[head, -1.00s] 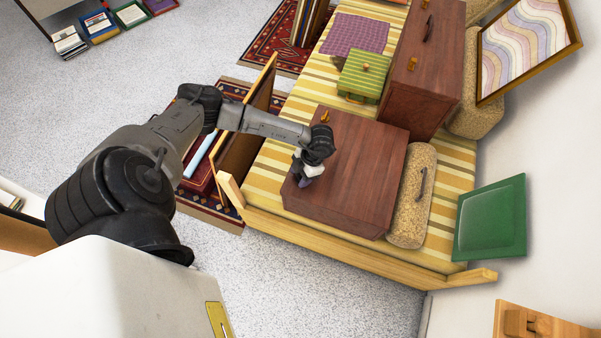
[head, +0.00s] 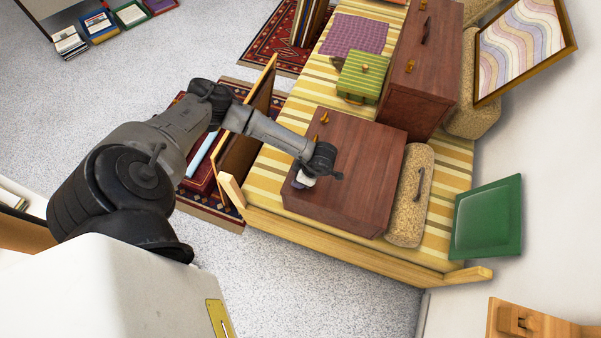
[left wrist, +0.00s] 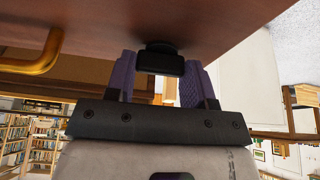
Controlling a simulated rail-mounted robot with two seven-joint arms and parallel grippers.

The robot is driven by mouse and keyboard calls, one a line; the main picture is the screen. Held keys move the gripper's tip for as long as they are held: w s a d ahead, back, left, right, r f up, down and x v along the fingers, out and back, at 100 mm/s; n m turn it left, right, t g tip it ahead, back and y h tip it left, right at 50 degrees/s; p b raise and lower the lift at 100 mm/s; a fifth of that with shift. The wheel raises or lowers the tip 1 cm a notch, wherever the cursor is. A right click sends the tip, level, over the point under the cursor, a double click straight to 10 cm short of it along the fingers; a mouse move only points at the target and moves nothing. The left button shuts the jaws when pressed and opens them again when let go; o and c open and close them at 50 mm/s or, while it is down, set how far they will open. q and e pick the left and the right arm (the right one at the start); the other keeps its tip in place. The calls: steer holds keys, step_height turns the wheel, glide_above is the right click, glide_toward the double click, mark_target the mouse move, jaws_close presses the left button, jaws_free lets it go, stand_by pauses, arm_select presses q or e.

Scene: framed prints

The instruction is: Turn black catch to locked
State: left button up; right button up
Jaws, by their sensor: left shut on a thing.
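The black catch (left wrist: 160,60) is a small dark block on a round base, fixed to the brown wooden face in the left wrist view. My left gripper (left wrist: 159,80) has its purple fingers on either side of the catch and is shut on it. In the head view my left gripper (head: 304,181) is at the near left edge of the low brown wooden case (head: 355,165). The catch is hidden there behind my wrist and hand. My right gripper is in neither view.
A brass handle (left wrist: 38,62) is left of the catch in the left wrist view. A speckled bolster (head: 408,205) lies right of the case. A taller brown case (head: 412,105) and a green striped box (head: 362,78) stand behind. A wooden rail (head: 330,243) edges the striped surface.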

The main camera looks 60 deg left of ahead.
arm_select(q)
steer(key=shift+m, duration=0.4)
steer(key=o, duration=0.9)
steer(key=shift+p+v, duration=1.9)
steer(key=shift+v, duration=5.05)
steer(key=shift+s+d, duration=0.1)
steer(key=shift+s, duration=0.1)
